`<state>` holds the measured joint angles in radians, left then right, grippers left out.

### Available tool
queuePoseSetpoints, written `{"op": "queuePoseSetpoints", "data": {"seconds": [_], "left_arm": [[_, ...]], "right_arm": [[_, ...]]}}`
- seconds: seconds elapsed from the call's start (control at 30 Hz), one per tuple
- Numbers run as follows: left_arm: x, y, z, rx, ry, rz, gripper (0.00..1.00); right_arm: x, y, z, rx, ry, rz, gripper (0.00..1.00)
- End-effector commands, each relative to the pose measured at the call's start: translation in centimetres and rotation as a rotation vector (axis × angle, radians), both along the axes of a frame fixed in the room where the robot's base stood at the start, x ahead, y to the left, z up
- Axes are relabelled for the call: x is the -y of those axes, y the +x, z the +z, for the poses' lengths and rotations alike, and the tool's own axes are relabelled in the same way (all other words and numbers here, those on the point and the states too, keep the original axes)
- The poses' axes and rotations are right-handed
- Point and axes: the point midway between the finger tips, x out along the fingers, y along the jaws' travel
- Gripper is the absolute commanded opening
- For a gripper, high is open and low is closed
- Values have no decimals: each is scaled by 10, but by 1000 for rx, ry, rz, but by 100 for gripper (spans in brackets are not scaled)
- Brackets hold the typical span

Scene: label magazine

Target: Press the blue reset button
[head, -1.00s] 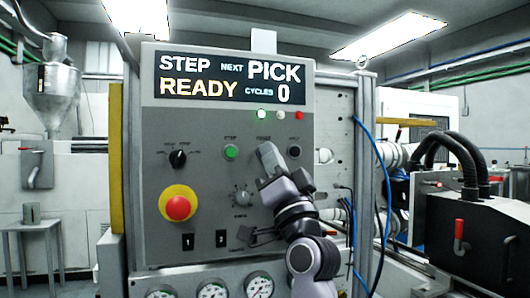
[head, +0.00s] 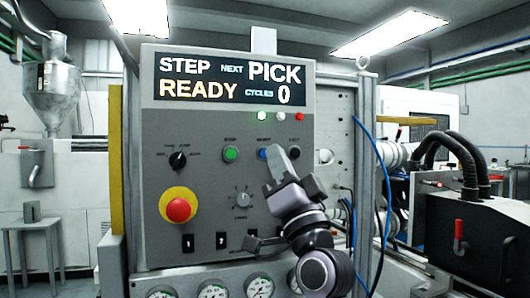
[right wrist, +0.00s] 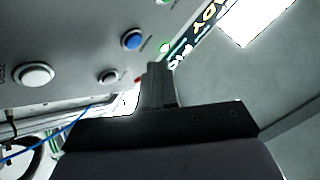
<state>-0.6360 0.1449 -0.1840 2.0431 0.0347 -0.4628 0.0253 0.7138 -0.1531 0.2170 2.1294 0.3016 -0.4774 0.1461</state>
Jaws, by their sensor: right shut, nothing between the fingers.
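The blue button (head: 262,154) sits on the grey control panel (head: 210,125), between a green button and a dark-ringed one, and is partly hidden by the fingertips at its right edge. My right gripper (head: 277,153) is shut and empty, with its fingertips just right of the blue button in the head view. In the right wrist view the blue button (right wrist: 132,39) is fully visible, up and left of the shut fingers (right wrist: 155,68), apart from them in the picture. I cannot tell how far the tips are from the panel. My left gripper is not in view.
A green button (head: 231,153), a black selector knob (head: 179,159), a grey dial (head: 242,199) and a red emergency stop (head: 178,209) share the panel. The display (head: 230,81) reads STEP READY, NEXT PICK, CYCLES 0. Blue cable (head: 381,190) hangs right of the panel.

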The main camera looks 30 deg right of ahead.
Motion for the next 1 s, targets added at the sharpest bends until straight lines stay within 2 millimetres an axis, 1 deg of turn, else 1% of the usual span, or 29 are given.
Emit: {"op": "queuePoseSetpoints", "data": {"seconds": [0.2, 0.33, 1.0], "left_arm": [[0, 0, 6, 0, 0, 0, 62], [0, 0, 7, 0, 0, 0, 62], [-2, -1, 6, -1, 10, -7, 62]], "right_arm": [[-5, -21, 1, 0, 1, 1, 0], [-7, -29, 0, 0, 1, 1, 0], [-7, -31, 0, 0, 0, 0, 0]]}}
